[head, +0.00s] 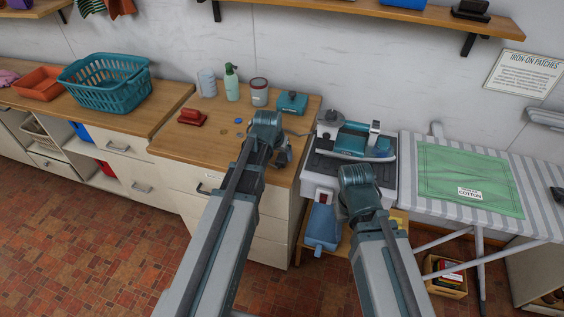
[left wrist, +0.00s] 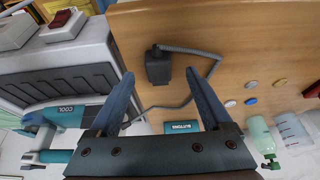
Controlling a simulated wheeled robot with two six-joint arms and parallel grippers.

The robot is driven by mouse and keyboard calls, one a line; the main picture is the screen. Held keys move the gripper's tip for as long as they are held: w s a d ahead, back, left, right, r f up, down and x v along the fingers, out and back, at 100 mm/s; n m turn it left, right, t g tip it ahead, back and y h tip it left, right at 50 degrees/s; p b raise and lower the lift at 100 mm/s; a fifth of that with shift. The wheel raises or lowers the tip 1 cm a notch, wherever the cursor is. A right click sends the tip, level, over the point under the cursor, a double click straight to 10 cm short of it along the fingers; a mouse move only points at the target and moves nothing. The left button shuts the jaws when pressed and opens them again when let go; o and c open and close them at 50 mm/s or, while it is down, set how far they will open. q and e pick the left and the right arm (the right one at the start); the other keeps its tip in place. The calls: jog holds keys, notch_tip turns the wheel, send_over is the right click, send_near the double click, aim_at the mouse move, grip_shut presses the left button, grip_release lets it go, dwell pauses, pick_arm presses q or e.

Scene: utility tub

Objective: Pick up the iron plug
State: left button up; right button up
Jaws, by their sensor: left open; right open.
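The iron plug (left wrist: 158,70) is a dark block with a dark cord, lying on the wooden counter in the left wrist view. My left gripper (left wrist: 159,75) is open, with its two fingers apart and the plug showing in the gap near the fingertips; I cannot tell whether they touch it. In the head view my left gripper (head: 280,152) is over the right part of the counter, and its wrist hides much of that spot. My right gripper (head: 358,185) is open in front of the ironing station, its fingers mostly hidden. The teal iron (head: 352,142) rests on the station.
On the wooden counter (head: 205,140) are a red object (head: 192,117), a green bottle (head: 231,83), a can (head: 259,92) and a teal buttons box (head: 292,103). Loose buttons (left wrist: 250,101) lie near the cord. The striped ironing board (head: 410,190) stands at right.

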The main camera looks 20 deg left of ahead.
aim_at(281, 160)
pick_arm(q)
jog(key=b+x, duration=0.3)
jog(key=x, duration=0.1)
jog(key=shift+d+f, duration=0.1)
jog(key=shift+f, duration=0.15)
jog(key=shift+r, duration=0.1)
grip_shut()
